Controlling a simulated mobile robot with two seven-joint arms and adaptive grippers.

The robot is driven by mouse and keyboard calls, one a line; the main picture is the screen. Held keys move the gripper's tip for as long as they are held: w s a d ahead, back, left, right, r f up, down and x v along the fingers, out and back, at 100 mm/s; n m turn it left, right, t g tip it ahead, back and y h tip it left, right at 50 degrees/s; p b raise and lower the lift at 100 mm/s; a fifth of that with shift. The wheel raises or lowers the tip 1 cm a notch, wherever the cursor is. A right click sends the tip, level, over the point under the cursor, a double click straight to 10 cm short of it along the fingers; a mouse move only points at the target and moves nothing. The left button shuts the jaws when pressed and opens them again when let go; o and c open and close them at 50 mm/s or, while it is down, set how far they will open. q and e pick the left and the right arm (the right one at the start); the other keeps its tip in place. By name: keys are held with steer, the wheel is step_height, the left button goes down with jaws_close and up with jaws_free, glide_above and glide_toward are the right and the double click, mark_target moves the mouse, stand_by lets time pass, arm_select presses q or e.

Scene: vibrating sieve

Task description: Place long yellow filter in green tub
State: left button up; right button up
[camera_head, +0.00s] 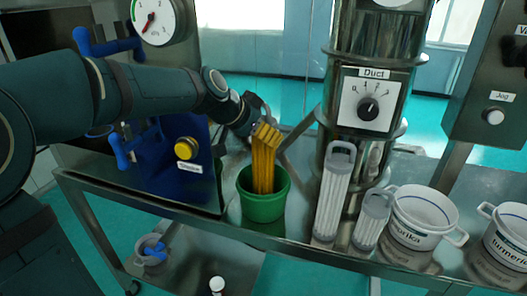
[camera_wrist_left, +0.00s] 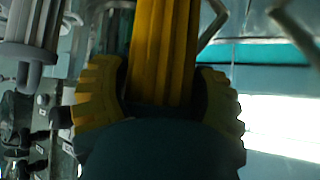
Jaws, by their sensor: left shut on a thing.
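The long yellow filter (camera_head: 263,165) is upright, with its lower end inside the green tub (camera_head: 264,206) on the metal table. Whether it touches the tub's bottom is hidden by the tub's wall. My left gripper (camera_head: 264,128) comes in from the left and is shut on the filter's upper end. In the left wrist view the yellow filter (camera_wrist_left: 163,55) runs between the two yellow ribbed finger pads of my left gripper (camera_wrist_left: 158,100). My right gripper is not in view.
A long white filter (camera_head: 333,195) and a short white filter (camera_head: 372,222) stand right of the tub. White paprika (camera_head: 405,240) and turmeric (camera_head: 505,250) tubs stand farther right. The steel duct column (camera_head: 345,120) rises behind. A blue panel (camera_head: 165,170) stands left.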

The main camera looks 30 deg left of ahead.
mark_target(253, 141)
arm_select(q)
steer(key=shift+f+b, duration=0.5)
steer(key=shift+f, duration=1.5)
steer(key=shift+f, duration=0.1)
steer(key=o, duration=1.1)
steer(key=shift+s+a+r, duration=0.1)
steer(key=shift+s+r, duration=0.05)
steer(key=shift+r, duration=0.2)
steer(key=v, duration=0.6)
steer(key=shift+s+r+p, duration=0.2)
steer(key=shift+s+p, duration=0.15)
steer(key=shift+s+r, duration=0.1)
